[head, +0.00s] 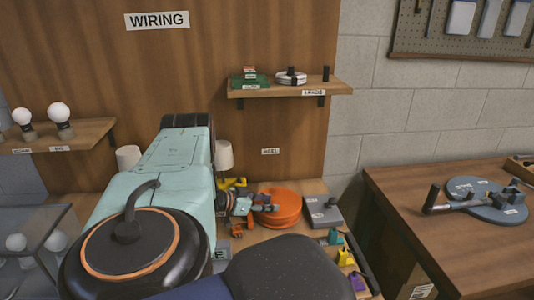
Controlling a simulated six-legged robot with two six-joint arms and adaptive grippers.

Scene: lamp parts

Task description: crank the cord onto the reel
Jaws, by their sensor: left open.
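An orange round reel (279,207) lies on the wooden bench in the head view, just right of my left gripper. My left gripper (252,203) is open, with its fingers close to the reel's left side; I cannot tell whether they touch it. No cord can be made out on the reel, and no crank handle is clear there. My teal arm and dark arm parts hide much of the bench in front. My right gripper does not show.
A grey box (323,211) sits right of the reel, with small coloured parts (345,257) in front. A shelf (290,90) hangs above. Bulbs stand on a left shelf (75,137). A right table (450,250) holds a blue-grey round device (490,204) with a dark handle.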

